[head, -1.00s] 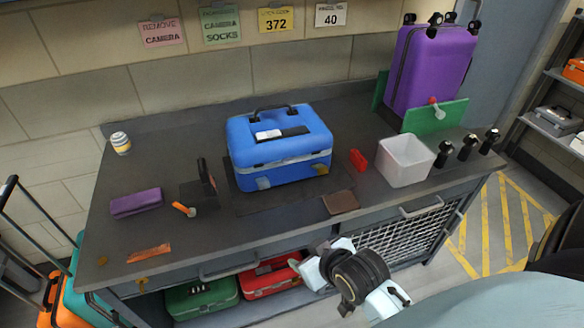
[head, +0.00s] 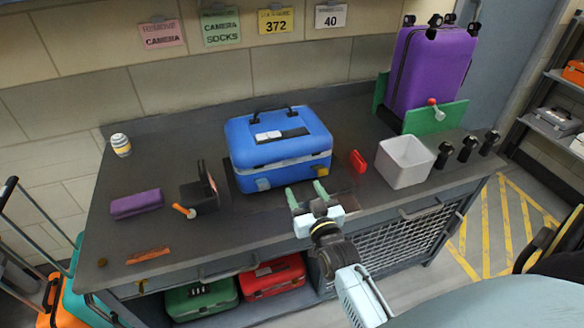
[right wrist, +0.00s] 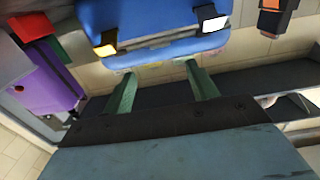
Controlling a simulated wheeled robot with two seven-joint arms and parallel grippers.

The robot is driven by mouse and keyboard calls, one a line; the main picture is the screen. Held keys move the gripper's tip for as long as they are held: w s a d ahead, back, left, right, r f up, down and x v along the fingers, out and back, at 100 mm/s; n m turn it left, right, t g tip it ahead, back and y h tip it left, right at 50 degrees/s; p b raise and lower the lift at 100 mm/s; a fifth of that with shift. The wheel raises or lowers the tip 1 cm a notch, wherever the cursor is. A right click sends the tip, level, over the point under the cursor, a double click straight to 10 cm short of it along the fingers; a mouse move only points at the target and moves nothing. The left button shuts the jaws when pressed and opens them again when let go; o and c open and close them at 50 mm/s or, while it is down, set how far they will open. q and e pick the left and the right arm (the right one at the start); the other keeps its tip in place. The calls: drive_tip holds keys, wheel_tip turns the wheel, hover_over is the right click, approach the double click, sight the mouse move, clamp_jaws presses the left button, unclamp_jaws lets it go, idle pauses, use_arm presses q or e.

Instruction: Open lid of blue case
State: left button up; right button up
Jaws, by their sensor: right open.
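The blue case (head: 278,165) stands on the workbench with its lid down. Its front has a grey latch (head: 263,184) on the left and a yellow latch (head: 319,170) on the right. A black handle (head: 275,113) is at the back of the lid. My right gripper (head: 306,188) is open and empty just in front of the case, its green fingers pointing at the front face. In the right wrist view the blue case (right wrist: 155,12) appears upside down beyond the open fingers (right wrist: 160,69). Whether the fingertips touch it I cannot tell. My left gripper is not seen.
The workbench (head: 150,245) has a white bin (head: 405,162) and a red item (head: 358,160) right of the case. A dark box (head: 199,192) and a purple pouch (head: 136,203) lie to the left. A purple suitcase (head: 432,65) stands at the back right.

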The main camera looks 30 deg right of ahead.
sight(290, 163)
drive_tip(key=b+x, duration=0.1)
drive_tip(key=x, duration=0.9)
drive_tip(key=shift+w, duration=0.15)
drive_tip(key=shift+a, duration=0.1)
clamp_jaws()
